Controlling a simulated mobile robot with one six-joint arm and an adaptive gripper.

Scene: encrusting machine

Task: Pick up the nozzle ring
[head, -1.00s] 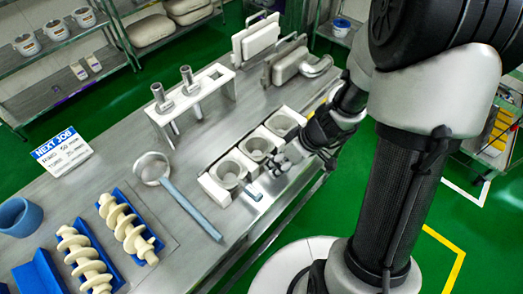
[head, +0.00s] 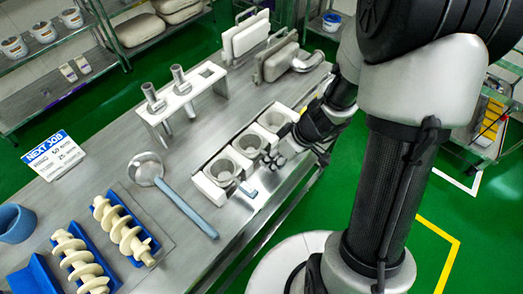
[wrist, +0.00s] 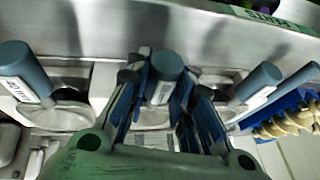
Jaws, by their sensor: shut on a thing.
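Three grey rings sit in a row of pale holders on the steel table: the near ring (head: 221,172), the middle ring (head: 249,145) and the far ring (head: 274,120). In the wrist view each has a blue-grey handle: the left handle (wrist: 22,70), the middle handle (wrist: 166,66) and the right handle (wrist: 260,82). The left handle's label seems to read 50 mm; the middle label is unreadable. My gripper (wrist: 160,100) is shut on the middle handle, its fingers on either side of it. In the head view my gripper (head: 275,158) is beside the middle ring, still in its holder.
A ladle-like strainer (head: 146,169) lies left of the holders. A NEXT JOB sign (head: 55,155), screws in blue cradles (head: 125,228) and a white stand with two tubes (head: 172,115) are also on the table. Table space between stand and holders is clear.

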